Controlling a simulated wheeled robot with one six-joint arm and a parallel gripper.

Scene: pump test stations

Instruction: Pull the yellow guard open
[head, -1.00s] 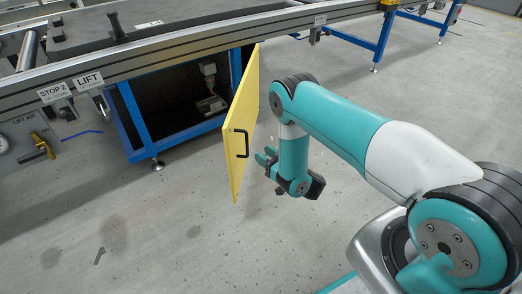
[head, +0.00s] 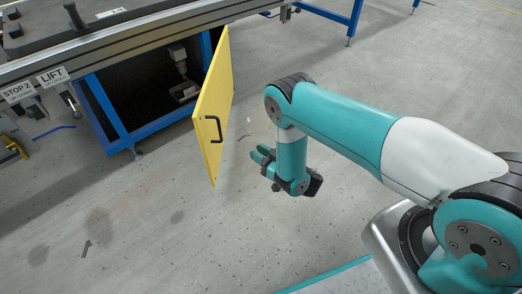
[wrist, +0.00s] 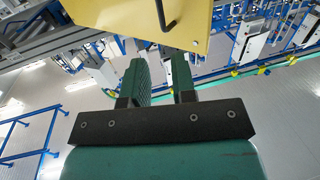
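The yellow guard (head: 212,105) is a flat hinged panel standing swung out from the dark opening under the bench. Its black handle (head: 214,129) is on the face toward my arm. My gripper (head: 259,155) is to the right of the handle and slightly lower in the head view, apart from it. In the wrist view the guard (wrist: 120,18) fills the top, with part of the handle (wrist: 168,16) beyond the fingertips. The two fingers (wrist: 162,72) are spread with an empty gap between them.
The opening (head: 140,88) has a blue frame (head: 103,108) and holds a small device (head: 180,75). The bench rail (head: 130,38) with STOP 2 and LIFT labels runs above. The grey floor (head: 190,240) in front is clear.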

